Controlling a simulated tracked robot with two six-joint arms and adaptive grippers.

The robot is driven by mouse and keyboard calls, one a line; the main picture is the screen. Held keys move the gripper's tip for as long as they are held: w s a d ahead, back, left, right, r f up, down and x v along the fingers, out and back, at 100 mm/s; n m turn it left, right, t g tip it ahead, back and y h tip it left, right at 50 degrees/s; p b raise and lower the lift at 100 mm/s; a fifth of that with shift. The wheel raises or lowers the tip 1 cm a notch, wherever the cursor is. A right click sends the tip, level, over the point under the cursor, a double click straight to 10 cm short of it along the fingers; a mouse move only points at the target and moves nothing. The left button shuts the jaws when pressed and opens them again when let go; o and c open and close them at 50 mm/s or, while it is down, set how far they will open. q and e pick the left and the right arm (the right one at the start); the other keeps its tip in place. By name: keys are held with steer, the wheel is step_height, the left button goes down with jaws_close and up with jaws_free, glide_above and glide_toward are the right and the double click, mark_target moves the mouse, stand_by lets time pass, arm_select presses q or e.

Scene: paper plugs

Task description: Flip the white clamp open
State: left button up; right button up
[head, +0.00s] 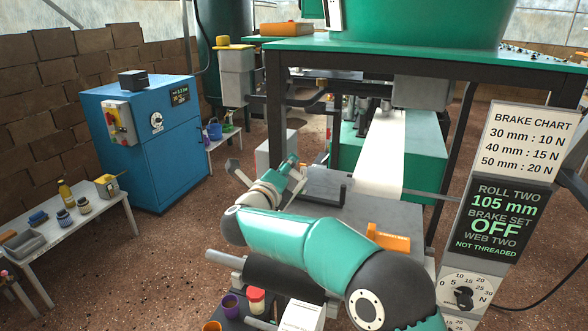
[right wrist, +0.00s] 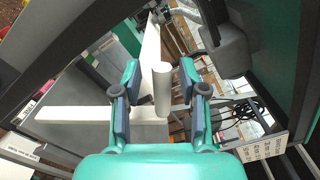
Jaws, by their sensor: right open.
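My right gripper (head: 270,172) reaches in from the lower right in the head view, over the grey machine bed. In the right wrist view my right gripper (right wrist: 160,76) is open, one finger on each side of a white upright piece (right wrist: 162,83) with a rounded front. This piece may be the white clamp; I cannot tell for sure, nor whether the fingers touch it. A tall thin white sheet or panel (right wrist: 150,50) stands right beside it. In the head view my arm and gripper hide that spot. My left gripper is not in view.
A white paper strip (head: 382,150) runs down onto the grey bed (head: 360,212). An orange block (head: 388,238) lies on the bed near my forearm. A dark roller (head: 265,272) is in front. The green-topped frame (head: 345,45) stands above. A sign post (head: 490,215) stands at right.

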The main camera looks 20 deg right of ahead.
steer(key=v, duration=1.2)
steer(key=shift+d+f, duration=0.1)
steer(key=shift+f, duration=0.05)
